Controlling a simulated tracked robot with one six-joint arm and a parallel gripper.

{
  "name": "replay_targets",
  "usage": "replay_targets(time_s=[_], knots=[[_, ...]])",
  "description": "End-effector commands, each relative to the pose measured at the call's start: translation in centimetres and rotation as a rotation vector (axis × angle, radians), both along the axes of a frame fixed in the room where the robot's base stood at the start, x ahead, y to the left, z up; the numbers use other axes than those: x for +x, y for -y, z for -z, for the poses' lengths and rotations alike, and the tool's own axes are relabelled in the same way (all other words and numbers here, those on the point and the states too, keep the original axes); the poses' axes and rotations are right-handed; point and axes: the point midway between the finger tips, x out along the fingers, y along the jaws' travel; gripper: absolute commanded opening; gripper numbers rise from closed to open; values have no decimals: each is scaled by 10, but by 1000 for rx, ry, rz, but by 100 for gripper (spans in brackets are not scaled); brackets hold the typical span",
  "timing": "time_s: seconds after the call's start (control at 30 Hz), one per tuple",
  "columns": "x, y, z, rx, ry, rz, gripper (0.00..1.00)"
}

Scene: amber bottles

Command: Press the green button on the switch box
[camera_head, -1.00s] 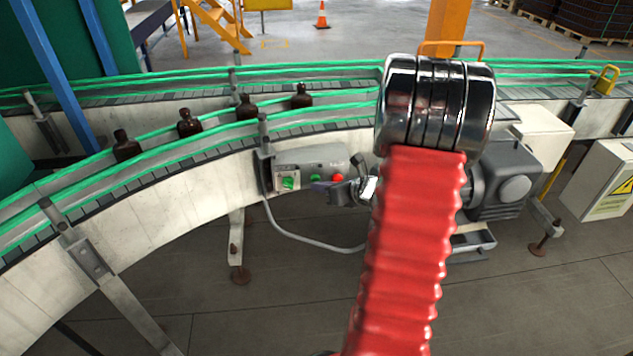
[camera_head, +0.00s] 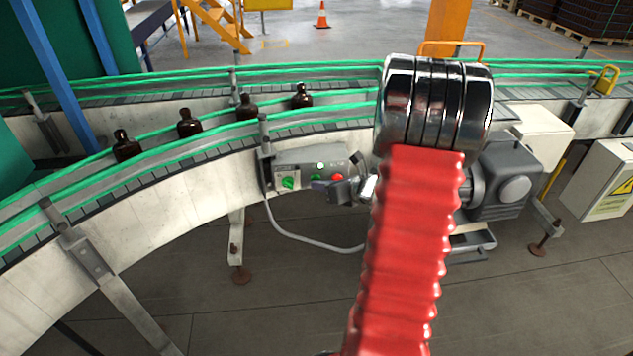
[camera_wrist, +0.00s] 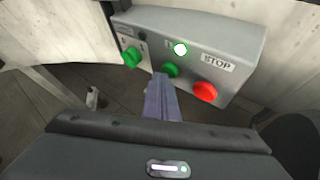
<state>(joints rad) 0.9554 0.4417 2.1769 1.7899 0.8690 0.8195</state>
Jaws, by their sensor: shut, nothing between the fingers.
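The grey switch box (camera_head: 312,157) is fixed to the side of the conveyor. In the wrist view, the box (camera_wrist: 222,45) carries a green rotary knob (camera_wrist: 131,57) at left, the green button (camera_wrist: 172,70) in the middle and a red STOP button (camera_wrist: 205,92) at right. A small lamp (camera_wrist: 180,49) above the green button glows white. My gripper (camera_wrist: 161,77) is shut and empty, its purple fingertips at the lower left edge of the green button. Whether they touch it cannot be told. In the head view, my gripper (camera_head: 316,185) is just below the button.
Several amber bottles (camera_head: 189,123) stand on the curved conveyor (camera_head: 150,188) with green rails. A grey motor (camera_head: 505,180) sits right of the box, and a grey cable (camera_head: 300,238) hangs below. Open floor lies in front.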

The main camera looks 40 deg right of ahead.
Motion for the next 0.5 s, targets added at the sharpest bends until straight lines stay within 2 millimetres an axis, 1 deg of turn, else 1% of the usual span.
replay_targets(time_s=[0.5], knots=[[-14, -9, 0, 0, 1, 2, 0]])
